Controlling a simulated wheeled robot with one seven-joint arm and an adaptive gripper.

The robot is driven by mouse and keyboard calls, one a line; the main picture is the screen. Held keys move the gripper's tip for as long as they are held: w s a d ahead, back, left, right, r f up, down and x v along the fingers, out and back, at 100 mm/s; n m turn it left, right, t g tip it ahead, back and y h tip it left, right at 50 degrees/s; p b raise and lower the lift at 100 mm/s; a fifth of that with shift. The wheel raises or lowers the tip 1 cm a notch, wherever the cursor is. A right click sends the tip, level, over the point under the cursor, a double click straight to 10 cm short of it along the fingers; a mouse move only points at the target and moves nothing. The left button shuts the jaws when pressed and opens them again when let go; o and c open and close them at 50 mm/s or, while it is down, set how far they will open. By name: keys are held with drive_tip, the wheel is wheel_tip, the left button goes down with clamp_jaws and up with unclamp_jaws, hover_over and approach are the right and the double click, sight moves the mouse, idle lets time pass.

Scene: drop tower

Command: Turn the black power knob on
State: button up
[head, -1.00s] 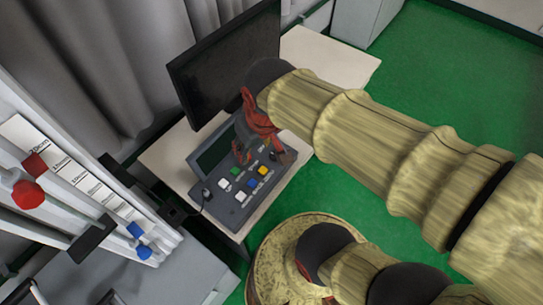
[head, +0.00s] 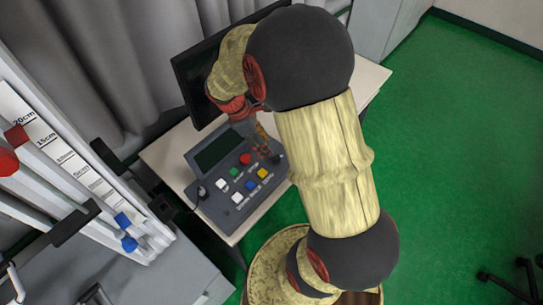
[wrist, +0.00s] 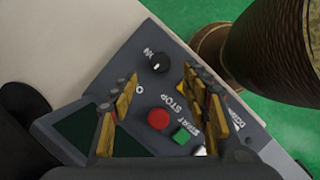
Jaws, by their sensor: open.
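The black power knob (wrist: 159,62) is round with a small light mark. It stands on the grey control panel (wrist: 120,58), near white lettering, in the wrist view. The panel also shows on the white table in the head view (head: 215,205). My gripper (wrist: 160,74) is open and empty. Its two yellow-and-black fingers point toward the knob, which shows between and just beyond the fingertips. No contact is visible. In the head view my gripper (head: 268,150) is over the panel's right end, and I cannot clearly tell the knob from the fingers there.
A red button (wrist: 158,119) and a green button (wrist: 181,136) lie near the fingers. Yellow, blue and white buttons also sit on the panel. A dark monitor (head: 190,75) stands behind it. A scale rack (head: 60,150) stands at left.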

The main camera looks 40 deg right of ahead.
sight(275, 158)
drive_tip(key=b+x, duration=0.2)
drive_tip(key=x, duration=0.5)
drive_tip(key=shift+s+f+b, duration=0.15)
drive_tip(key=shift+f+b, duration=0.2)
drive_tip(key=shift+b, duration=0.05)
drive_tip(key=c, duration=0.3)
drive_tip(key=c, duration=0.8)
drive_tip(key=shift+c, duration=0.2)
